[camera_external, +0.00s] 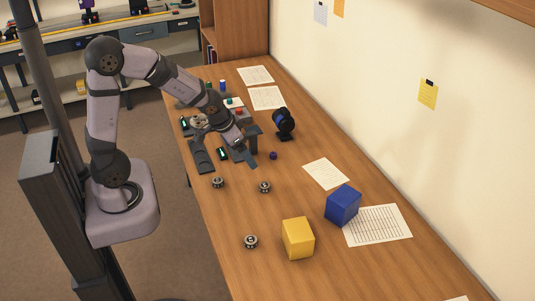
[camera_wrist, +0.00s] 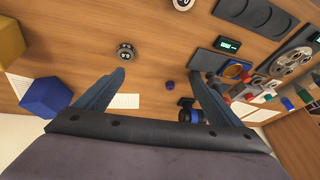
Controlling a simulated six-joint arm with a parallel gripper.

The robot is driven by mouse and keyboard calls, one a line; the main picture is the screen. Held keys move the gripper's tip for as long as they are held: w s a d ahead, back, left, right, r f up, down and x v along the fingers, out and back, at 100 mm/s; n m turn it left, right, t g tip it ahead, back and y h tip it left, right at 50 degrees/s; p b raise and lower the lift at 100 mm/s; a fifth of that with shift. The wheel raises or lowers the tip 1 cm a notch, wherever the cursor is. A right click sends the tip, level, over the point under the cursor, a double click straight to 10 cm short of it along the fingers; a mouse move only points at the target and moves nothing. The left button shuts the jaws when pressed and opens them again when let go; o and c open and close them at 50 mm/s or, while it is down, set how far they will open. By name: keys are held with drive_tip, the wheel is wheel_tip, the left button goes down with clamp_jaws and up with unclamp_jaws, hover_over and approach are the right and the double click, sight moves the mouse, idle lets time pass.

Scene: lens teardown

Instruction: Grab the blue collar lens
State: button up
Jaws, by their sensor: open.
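A small, round, dark blue-purple piece (camera_external: 273,156) lies alone on the bare wood table, right of my gripper (camera_external: 250,148). It looks like the blue collar lens, but it is too small to make out a collar. In the wrist view the same piece (camera_wrist: 169,85) shows between the two fingers, nearer the right one. My gripper (camera_wrist: 156,74) is open and empty, its fingers wide apart above the table. A black round device with a blue ring (camera_external: 284,122) stands on the table behind the small piece; it also shows beside the right finger in the wrist view (camera_wrist: 190,115).
Dark trays (camera_external: 201,155) and small coloured parts crowd the table left of and beyond my gripper. Metal ring parts (camera_external: 264,187), a yellow cube (camera_external: 298,238) and a blue cube (camera_external: 343,204) stand nearer the camera. Paper sheets (camera_external: 326,174) lie along the wall. Table around the small piece is clear.

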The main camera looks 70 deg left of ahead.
drive_tip(key=w+a+r+t+y+b, duration=0.1)
drive_tip(key=w+a+t+b, duration=0.15)
drive_tip(key=w+a, duration=0.5)
drive_tip(key=w+a+r+t+b, duration=0.1)
drive_tip(key=w+a+t, duration=0.2)
drive_tip(key=w+a, duration=0.5)
drive_tip(key=t+h+b, duration=0.1)
drive_tip(key=t+h, duration=0.1)
drive_tip(key=t, duration=0.1)
hover_over(278, 118)
drive_tip(key=d, duration=0.1)
drive_tip(key=shift+s+r+m, duration=0.2)
drive_tip(key=shift+s+m, duration=0.05)
drive_tip(key=shift+m, duration=0.15)
drive_tip(key=shift+a+f+m+t+h+b, duration=0.3)
drive_tip(key=shift+a+h+b, duration=0.1)
drive_tip(key=shift+a+h, duration=0.15)
drive_tip(key=shift+d+f+b, duration=0.1)
drive_tip(key=shift+f+b, duration=0.25)
drive_tip(key=shift+f, duration=1.95)
wheel_tip(278, 118, down, 3)
drive_tip(key=shift+r, duration=0.2)
drive_tip(key=shift+x, duration=0.95)
drive_tip(key=shift+w, duration=0.55)
